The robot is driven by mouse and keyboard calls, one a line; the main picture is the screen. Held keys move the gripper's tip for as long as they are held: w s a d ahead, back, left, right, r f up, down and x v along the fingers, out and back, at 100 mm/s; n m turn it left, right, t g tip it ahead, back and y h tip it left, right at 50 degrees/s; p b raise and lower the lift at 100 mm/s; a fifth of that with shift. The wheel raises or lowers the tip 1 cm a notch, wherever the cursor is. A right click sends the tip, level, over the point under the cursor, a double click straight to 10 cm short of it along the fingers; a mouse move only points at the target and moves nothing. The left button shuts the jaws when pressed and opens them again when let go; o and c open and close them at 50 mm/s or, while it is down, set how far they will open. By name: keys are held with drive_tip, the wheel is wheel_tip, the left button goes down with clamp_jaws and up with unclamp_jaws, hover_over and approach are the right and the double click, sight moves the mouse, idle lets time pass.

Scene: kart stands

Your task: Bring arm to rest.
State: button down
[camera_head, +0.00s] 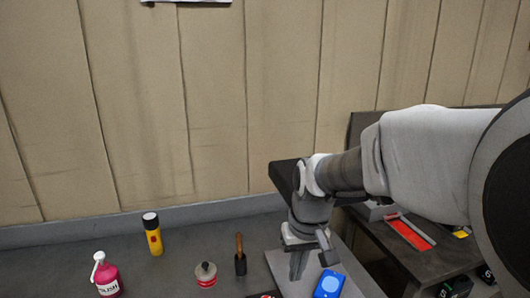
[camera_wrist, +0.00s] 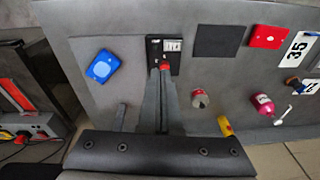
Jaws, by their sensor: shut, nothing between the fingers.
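My gripper (camera_head: 297,268) hangs from my arm at the right of the head view, pointing down over the grey work surface. In the wrist view its fingers (camera_wrist: 162,82) are together with no object held. Their tips overlap a black panel with white labels (camera_wrist: 172,46) that lies beyond them, and a small red spot shows by the tips. A blue box (camera_head: 329,285) sits close to the right of the gripper in the head view. It also shows in the wrist view (camera_wrist: 102,66), left of the fingers.
On the surface stand a pink bottle (camera_head: 106,275), a yellow flashlight (camera_head: 153,235), a round red-and-grey item (camera_head: 206,274) and a wooden-handled tool (camera_head: 240,255). A dark bench with a red-topped item (camera_head: 409,233) is at right. A panelled wall (camera_head: 210,110) closes the back.

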drive_tip(key=s+d+r+t, duration=0.1)
drive_tip(key=s+d+r, duration=0.1)
drive_tip(key=s, duration=0.3)
drive_tip(key=s+d+r+m+t, duration=0.1)
drive_tip(key=s+d+r, duration=0.2)
drive_tip(key=s, duration=0.2)
drive_tip(key=s+d+r+m+t, duration=0.1)
drive_tip(key=s+d+r+t, duration=0.1)
drive_tip(key=s, duration=0.3)
drive_tip(key=shift+s+d+r+h, duration=0.15)
drive_tip(key=shift+d+r+h, duration=0.15)
drive_tip(key=shift+h, duration=0.1)
